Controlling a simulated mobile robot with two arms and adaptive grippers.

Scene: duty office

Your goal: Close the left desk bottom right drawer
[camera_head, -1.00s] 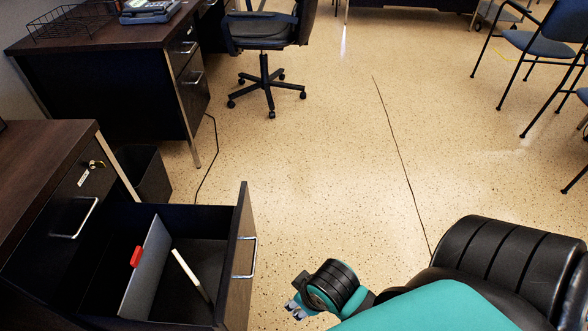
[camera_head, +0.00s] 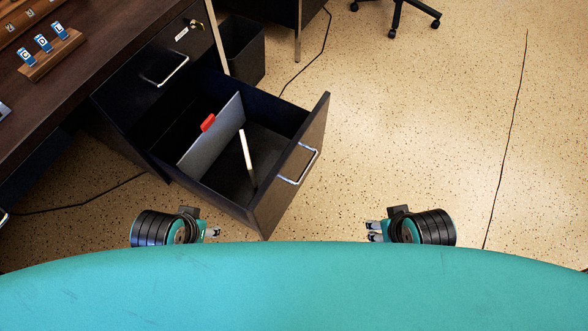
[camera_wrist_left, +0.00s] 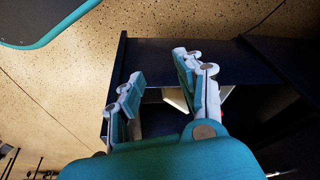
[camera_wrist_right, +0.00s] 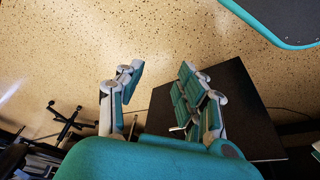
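The bottom drawer (camera_head: 314,137) of the left desk is pulled well out, with a metal handle (camera_head: 299,166) on its dark front. It holds a grey divider (camera_head: 215,135) with a red tab and a white stick-like item (camera_head: 246,155). My left gripper (camera_head: 214,231) is low, beside the drawer's near side; its fingers are apart and empty in the left wrist view (camera_wrist_left: 155,85), with the drawer behind them. My right gripper (camera_head: 371,231) is right of the drawer front and apart from it; its fingers are apart and empty in the right wrist view (camera_wrist_right: 160,90), near the dark front (camera_wrist_right: 245,115).
The drawer above (camera_head: 165,65) is shut, with a key in its lock. The desk top (camera_head: 95,50) carries wooden holders with small tags. A black bin (camera_head: 243,50) stands behind the open drawer. Speckled floor (camera_head: 420,130) to the right is clear; a chair base (camera_head: 395,15) is far back.

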